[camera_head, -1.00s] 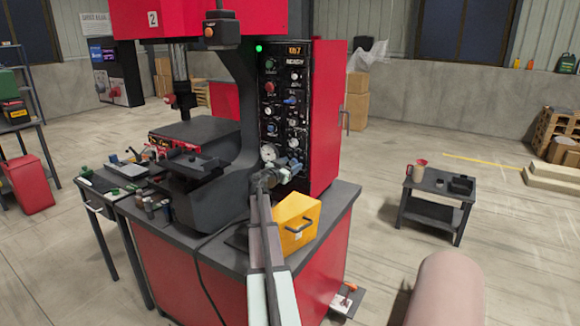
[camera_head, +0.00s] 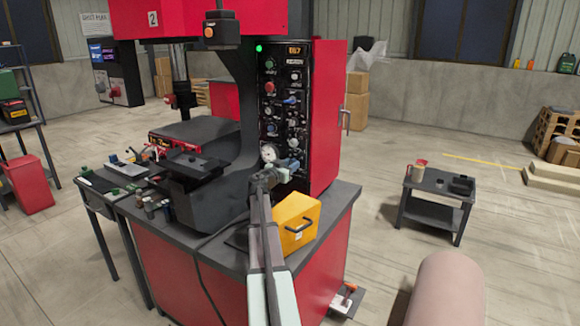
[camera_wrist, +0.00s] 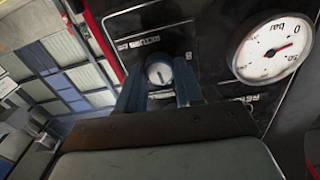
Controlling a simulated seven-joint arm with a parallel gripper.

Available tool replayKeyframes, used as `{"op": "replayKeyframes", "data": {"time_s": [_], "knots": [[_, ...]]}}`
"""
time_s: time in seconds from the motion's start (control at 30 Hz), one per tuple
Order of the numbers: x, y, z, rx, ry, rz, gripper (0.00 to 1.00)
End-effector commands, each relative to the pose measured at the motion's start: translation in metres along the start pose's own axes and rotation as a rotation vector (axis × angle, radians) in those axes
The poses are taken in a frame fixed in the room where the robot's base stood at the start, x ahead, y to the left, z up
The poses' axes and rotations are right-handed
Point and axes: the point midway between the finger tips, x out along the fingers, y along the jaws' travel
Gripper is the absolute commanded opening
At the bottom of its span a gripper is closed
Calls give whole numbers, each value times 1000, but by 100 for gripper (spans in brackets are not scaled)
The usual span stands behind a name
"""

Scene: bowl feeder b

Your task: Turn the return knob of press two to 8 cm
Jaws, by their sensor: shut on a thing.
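Press two (camera_head: 325,120) is a red machine with a "2" sign and a black control panel (camera_head: 293,62) on its right side. My gripper (camera_head: 288,167) is at the lower part of this panel. In the wrist view, the two dark blue fingers of my gripper (camera_wrist: 160,82) stand on either side of a small round knob (camera_wrist: 158,72) and are shut on it. The knob has a pale face with a dark pointer line.
A round white pressure gauge (camera_wrist: 272,48) marked "bar" is right of the knob in the wrist view. Other knobs and buttons sit above on the panel. A yellow box (camera_head: 297,222) with a handle stands on the bench below my arm. A small black cart (camera_head: 436,200) stands apart at right.

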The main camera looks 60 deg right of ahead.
Motion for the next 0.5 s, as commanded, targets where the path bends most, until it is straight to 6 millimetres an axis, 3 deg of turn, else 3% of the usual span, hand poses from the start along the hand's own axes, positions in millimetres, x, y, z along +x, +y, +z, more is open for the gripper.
{"op": "replayKeyframes", "data": {"time_s": [0.5], "knots": [[0,0,1,-436,14,-2,5]]}}
